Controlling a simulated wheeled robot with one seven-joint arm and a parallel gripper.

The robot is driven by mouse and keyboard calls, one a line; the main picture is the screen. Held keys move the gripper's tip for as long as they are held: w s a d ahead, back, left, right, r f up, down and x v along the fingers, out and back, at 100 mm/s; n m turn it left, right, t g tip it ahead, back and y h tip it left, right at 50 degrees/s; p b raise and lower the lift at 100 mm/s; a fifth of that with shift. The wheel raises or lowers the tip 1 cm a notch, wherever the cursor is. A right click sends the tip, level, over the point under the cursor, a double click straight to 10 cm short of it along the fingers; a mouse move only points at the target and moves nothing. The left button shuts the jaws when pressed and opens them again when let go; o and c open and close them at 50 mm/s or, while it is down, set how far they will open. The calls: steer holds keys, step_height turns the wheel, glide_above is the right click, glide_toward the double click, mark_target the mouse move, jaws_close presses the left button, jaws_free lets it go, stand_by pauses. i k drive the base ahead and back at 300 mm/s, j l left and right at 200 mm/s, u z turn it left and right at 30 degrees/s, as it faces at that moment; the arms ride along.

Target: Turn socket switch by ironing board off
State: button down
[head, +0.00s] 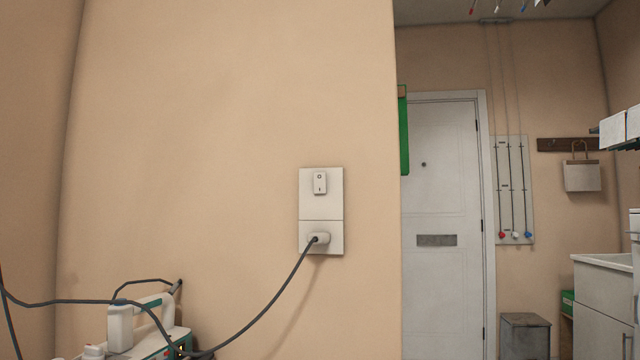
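The socket switch (320,183) is a small white rocker on the upper half of a white wall plate (307,210), fixed to the beige wall. It carries a small round mark above and a short line below; which side is pressed in I cannot tell. The ironing board does not clearly show. My gripper is not in view.
A white and teal appliance (150,335) stands at the lower left, joined to the cord. Right of the wall's edge are a white door (440,180), a grey bin (525,335) and a white cabinet (603,305). The wall around the plate is clear.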

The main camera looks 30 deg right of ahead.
mark_target(319, 177)
steer(key=z, duration=1.5)
steer(key=k+z, duration=0.2)
steer(key=k+l, duration=0.15)
steer(key=k, duration=0.2)
